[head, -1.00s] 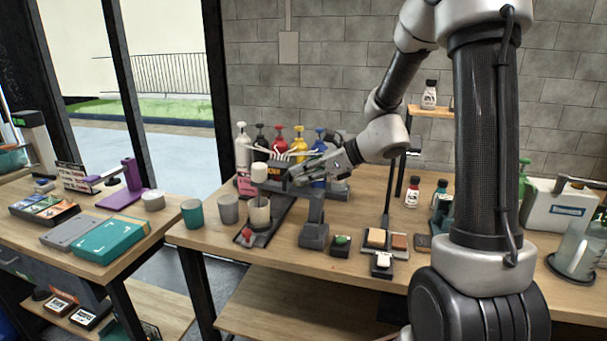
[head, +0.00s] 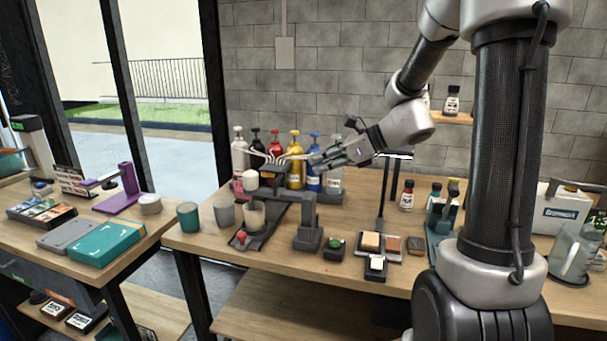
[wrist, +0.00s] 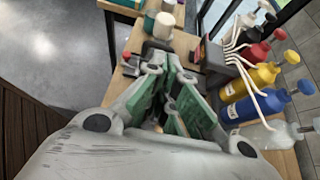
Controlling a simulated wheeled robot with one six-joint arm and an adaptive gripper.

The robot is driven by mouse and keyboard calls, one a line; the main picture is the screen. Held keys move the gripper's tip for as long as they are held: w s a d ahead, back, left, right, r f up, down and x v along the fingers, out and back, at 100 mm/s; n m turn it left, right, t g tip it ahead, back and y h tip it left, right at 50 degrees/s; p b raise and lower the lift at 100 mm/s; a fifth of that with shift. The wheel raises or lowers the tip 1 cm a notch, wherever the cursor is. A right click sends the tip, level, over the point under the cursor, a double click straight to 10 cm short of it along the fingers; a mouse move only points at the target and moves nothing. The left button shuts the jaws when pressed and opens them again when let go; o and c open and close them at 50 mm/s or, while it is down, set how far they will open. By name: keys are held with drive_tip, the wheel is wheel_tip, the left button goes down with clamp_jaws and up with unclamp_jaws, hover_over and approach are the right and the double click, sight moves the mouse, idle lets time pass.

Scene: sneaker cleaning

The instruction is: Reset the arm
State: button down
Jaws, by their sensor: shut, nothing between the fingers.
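My gripper (head: 327,158) is in the air above the wooden workbench (head: 215,258), in front of the row of pump bottles in the head view. It also fills the middle of the wrist view (wrist: 160,55), where its green-lined finger links show. It is shut and holds nothing. My arm reaches in from the upper right of the head view. Below and left of the gripper is a dark stand (head: 306,236) with a jointed arm, with a clear cup (head: 252,216) on its base.
Several pump bottles, among them a yellow one (head: 295,172) and a blue one (head: 313,178), stand behind the gripper. A black post (head: 384,195) and a brush tray (head: 396,248) are right of the stand. A side table (head: 130,262) is at the left.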

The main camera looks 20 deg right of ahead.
drive_tip(key=s+d+f+n+g+h, duration=0.2)
drive_tip(key=s+d+n, duration=0.2)
drive_tip(key=s+n, duration=0.25)
drive_tip(key=s+d+f+n+g+h, duration=0.2)
drive_tip(key=s+d+n, duration=0.25)
drive_tip(key=s, duration=0.25)
drive_tip(key=s+d+r+n+t+h, duration=0.1)
drive_tip(key=s+r+n+h, duration=0.5)
drive_tip(key=s+n, duration=0.6)
drive_tip(key=shift+d+r+n+t, duration=0.4)
drive_tip(key=shift+d+r+n, duration=0.1)
drive_tip(key=shift+n, duration=0.3)
